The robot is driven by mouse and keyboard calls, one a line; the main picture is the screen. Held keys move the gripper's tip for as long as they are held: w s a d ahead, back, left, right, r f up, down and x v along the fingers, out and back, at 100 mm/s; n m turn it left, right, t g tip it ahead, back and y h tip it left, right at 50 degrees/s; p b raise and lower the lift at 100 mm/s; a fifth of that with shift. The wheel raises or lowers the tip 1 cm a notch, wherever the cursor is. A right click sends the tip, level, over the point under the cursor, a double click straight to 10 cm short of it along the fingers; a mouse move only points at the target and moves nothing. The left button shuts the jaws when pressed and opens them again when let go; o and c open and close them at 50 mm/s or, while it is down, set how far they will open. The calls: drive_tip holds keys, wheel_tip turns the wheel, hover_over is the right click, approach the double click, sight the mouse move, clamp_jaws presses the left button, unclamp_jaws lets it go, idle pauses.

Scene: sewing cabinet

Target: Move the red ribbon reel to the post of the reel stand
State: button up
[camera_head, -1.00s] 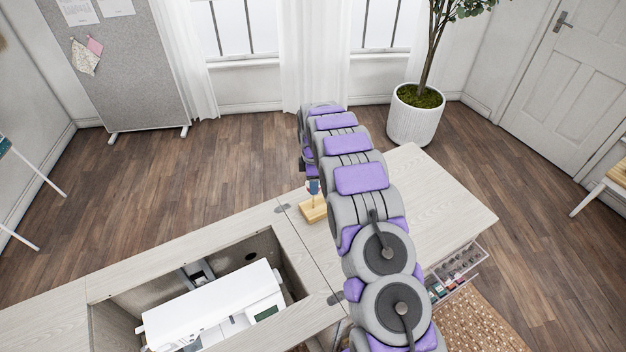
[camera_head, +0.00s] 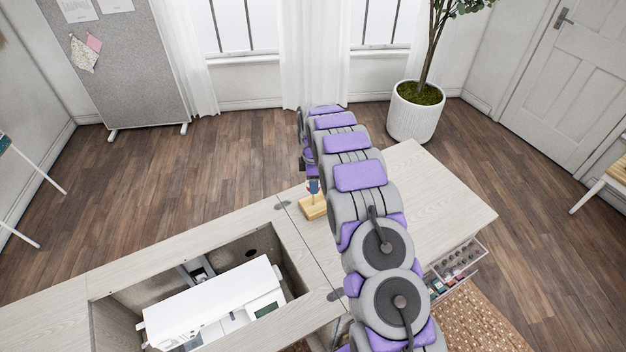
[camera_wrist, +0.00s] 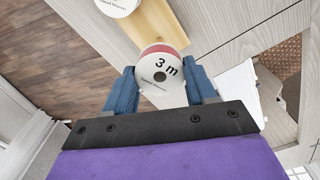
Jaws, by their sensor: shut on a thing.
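The red ribbon reel (camera_wrist: 162,76) has a white face marked "3 m" and a red rim, in the wrist view. My gripper (camera_wrist: 160,68) is shut on it, with one blue finger at each side. Just beyond the reel is the pale wooden reel stand (camera_wrist: 152,33), with another white round face (camera_wrist: 118,3) at its far end. The stand also shows on the cabinet top in the head view (camera_head: 312,208), left of my arm. I cannot tell the gap between reel and stand, and the post is not clear.
The cabinet top (camera_head: 440,200) is bare right of my arm. To the left, a white sewing machine (camera_head: 215,305) sits in an open well. An open drawer (camera_head: 458,275) with small items juts out at the right. A potted tree (camera_head: 415,112) stands behind.

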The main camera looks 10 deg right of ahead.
drive_tip(key=shift+f, duration=1.2)
drive_tip(key=o, duration=1.1)
drive_tip(key=shift+r, duration=0.1)
wheel_tip(320, 180, up, 17)
drive_tip(key=p, duration=0.1)
drive_tip(key=shift+p, duration=0.4)
